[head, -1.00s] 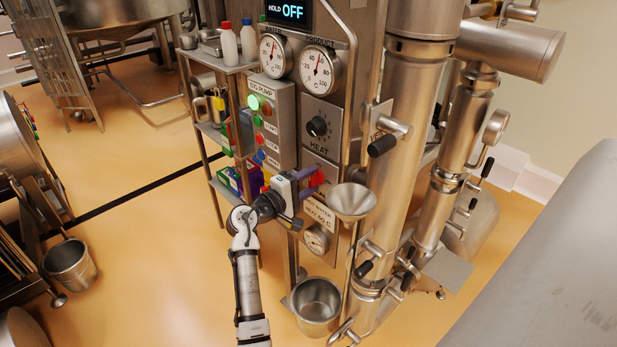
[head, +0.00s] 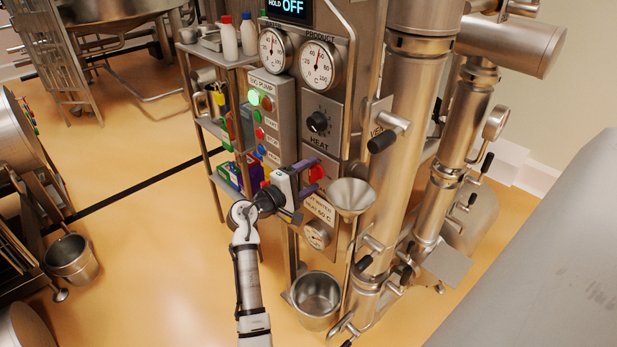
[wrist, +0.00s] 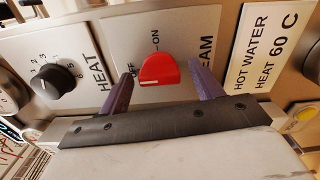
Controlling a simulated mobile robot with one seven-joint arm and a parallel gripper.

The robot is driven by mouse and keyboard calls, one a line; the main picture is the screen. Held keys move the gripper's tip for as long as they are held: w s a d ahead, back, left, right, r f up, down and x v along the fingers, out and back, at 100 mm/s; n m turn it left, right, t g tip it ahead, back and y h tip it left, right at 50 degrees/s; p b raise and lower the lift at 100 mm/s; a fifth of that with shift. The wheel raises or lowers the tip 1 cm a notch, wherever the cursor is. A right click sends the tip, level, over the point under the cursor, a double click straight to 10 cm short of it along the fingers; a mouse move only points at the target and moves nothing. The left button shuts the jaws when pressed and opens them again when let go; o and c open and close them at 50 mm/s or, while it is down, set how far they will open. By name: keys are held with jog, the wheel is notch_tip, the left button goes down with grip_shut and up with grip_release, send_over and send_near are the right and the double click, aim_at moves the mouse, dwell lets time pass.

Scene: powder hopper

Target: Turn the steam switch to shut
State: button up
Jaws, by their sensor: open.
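The steam switch (wrist: 158,70) is a red knob on a pale panel plate, with OFF printed to its left and ON above it in the wrist view. The word STEAM is partly hidden by a finger. My gripper (wrist: 161,74) is open, with one purple finger on each side of the red knob. A gap shows between the knob and each finger; I see no contact. In the head view the red switch (head: 317,172) shows just beyond my gripper (head: 312,176) at the panel front.
The black HEAT dial (head: 318,123) sits above the switch. The green-lit pump button box (head: 270,120) is to the left. A steel funnel (head: 350,195) stands close at the right of my gripper, with a bucket (head: 316,298) below.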

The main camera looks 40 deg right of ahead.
jog(key=s+a+b, duration=0.1)
jog(key=a+b, duration=0.3)
jog(key=a, duration=0.9)
jog(key=shift+a, duration=0.4)
